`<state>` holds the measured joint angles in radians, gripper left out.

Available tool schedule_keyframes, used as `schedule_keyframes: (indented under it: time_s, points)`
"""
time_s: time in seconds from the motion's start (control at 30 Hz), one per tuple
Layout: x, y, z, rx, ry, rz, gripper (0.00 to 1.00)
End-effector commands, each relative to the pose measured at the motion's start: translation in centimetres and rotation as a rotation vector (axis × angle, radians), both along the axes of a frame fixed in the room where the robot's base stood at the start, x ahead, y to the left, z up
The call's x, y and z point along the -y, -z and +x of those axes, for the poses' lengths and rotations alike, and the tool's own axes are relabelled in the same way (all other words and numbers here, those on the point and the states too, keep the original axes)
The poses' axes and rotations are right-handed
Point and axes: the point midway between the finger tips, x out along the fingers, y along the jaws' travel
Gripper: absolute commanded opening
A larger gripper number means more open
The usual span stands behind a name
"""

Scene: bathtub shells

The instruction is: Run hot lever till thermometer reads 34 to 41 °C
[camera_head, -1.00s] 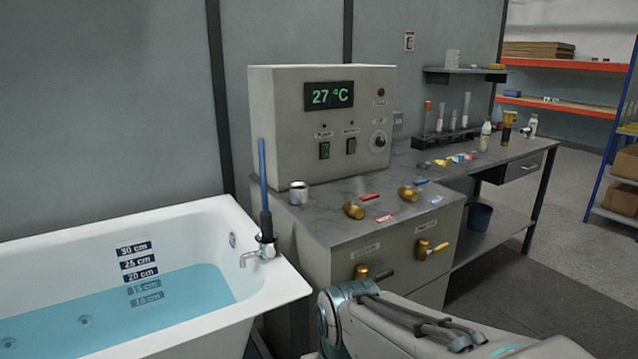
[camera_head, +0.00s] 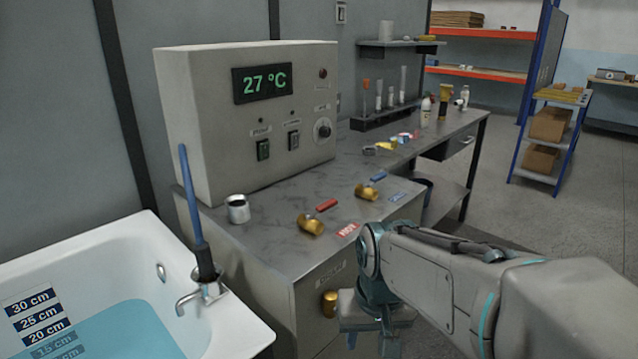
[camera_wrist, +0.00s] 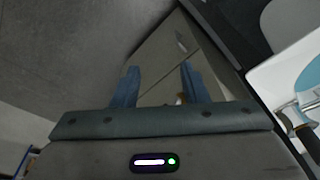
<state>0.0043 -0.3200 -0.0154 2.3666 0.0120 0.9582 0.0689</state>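The thermometer display (camera_head: 262,84) on the grey control box reads 27 °C in green. The hot lever is a red handle (camera_head: 327,205) beside a brass valve (camera_head: 311,224) on the counter, with a red HOT label (camera_head: 348,230) next to it. A blue lever (camera_head: 378,175) with another brass valve (camera_head: 366,192) sits farther right. In the wrist view my gripper (camera_wrist: 161,88) is open, its two blue fingers apart in front of the cabinet. A small brass part (camera_wrist: 181,98) shows between them, apparently not gripped.
The bathtub (camera_head: 240,335) with blue water stands at left, its spout (camera_head: 190,300) and blue-topped stick at the corner. A brass valve (camera_head: 329,304) is on the cabinet front beside my arm. A metal cup (camera_head: 237,208) stands on the counter.

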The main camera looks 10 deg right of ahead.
Motion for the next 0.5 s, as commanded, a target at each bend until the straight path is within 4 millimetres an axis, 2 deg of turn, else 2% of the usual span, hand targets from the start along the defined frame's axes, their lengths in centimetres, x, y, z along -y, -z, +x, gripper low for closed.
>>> schedule_keyframes:
  time_s: [0.03,0.2,0.4,0.5]
  points:
    - [0.0,-3.0,2.2,-0.007,0.039,0.008,0.40]
    - [0.4,-9.7,9.5,-0.040,0.218,0.036,0.40]
    - [0.8,-15.9,18.0,-0.077,0.429,0.055,0.40]
    - [0.8,-18.3,22.0,-0.094,0.530,0.059,0.40]
